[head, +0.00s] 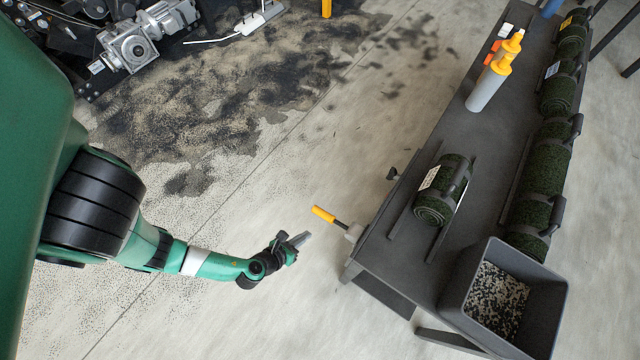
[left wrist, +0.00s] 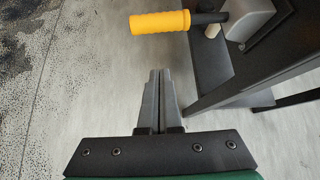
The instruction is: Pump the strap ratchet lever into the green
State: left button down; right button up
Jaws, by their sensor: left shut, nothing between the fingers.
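The strap ratchet lever (head: 324,215) has a yellow grip on a dark shaft and sticks out from the near end of the dark bench. In the left wrist view the lever (left wrist: 160,22) lies across the top, with its grey housing (left wrist: 250,18) at right. My left gripper (head: 300,240) is shut and empty, a little to the left of and below the lever in the head view, apart from it. Its closed fingers (left wrist: 158,88) point toward the lever in the left wrist view. No green mark or gauge is visible. My right gripper is not in view.
The bench (head: 400,245) carries a turf roll (head: 443,190), a yellow-topped bottle (head: 495,75) and a grey bin (head: 545,310) of granules. More turf rolls (head: 545,160) line its right side. Bare floor (head: 250,310) surrounds my left gripper; machinery (head: 140,40) stands at upper left.

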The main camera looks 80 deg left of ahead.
aim_at(333, 220)
pick_arm(q)
jog(key=b+x, duration=0.5)
jog(key=x, duration=0.5)
jog(key=r+p, duration=0.3)
jog(key=r, duration=0.1)
jog(key=shift+s+a+r, duration=0.1)
jog(key=shift+s+a, duration=0.15)
jog(key=shift+a, duration=0.05)
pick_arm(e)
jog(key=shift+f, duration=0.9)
